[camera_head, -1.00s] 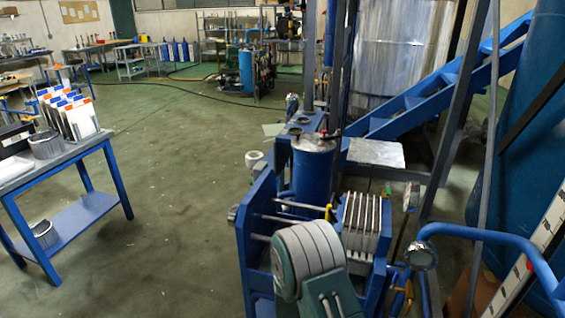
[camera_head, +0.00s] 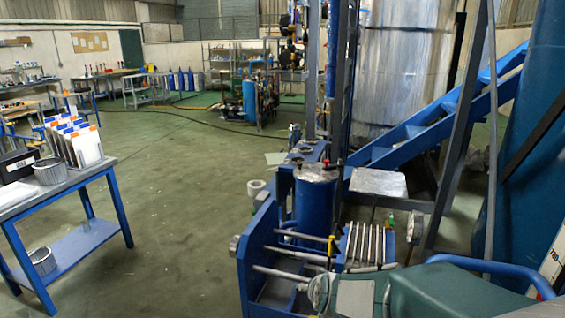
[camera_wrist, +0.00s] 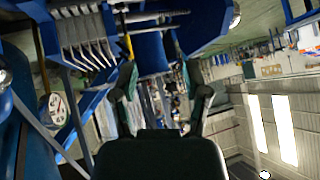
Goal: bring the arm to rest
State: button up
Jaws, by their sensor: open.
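My gripper (camera_wrist: 161,80) shows in the wrist view with its two dark fingers spread apart and nothing held between them. In the head view my green-grey arm (camera_head: 440,292) lies low across the bottom right. I cannot make out the fingertips in that view. The arm is in front of the blue filter press frame (camera_head: 262,262) and its pale plates (camera_head: 367,243), and hides part of them. The wrist view is strongly tilted, with the same plates (camera_wrist: 84,35) at its upper left.
A blue bench (camera_head: 82,240) with upright file holders (camera_head: 77,140) stands on the left. A blue cylinder (camera_head: 316,200), blue stairs (camera_head: 445,108) and a blue pipe rail (camera_head: 490,266) crowd the right. Open green floor (camera_head: 180,190) lies between bench and press.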

jog(key=s+d+r+g, duration=0.1)
jog(key=s+d+r, duration=0.1)
jog(key=s, duration=0.6)
jog(key=s+d+r+n+g+h, duration=0.1)
jog(key=s+d+r, duration=0.2)
jog(key=s+r, duration=0.2)
jog(key=s+d+r+g, duration=0.1)
jog(key=s+d+r, duration=0.2)
jog(key=s, duration=0.8)
jog(key=shift+r+n, duration=0.2)
jog(key=shift+n, duration=0.1)
jog(key=shift+w, duration=0.25)
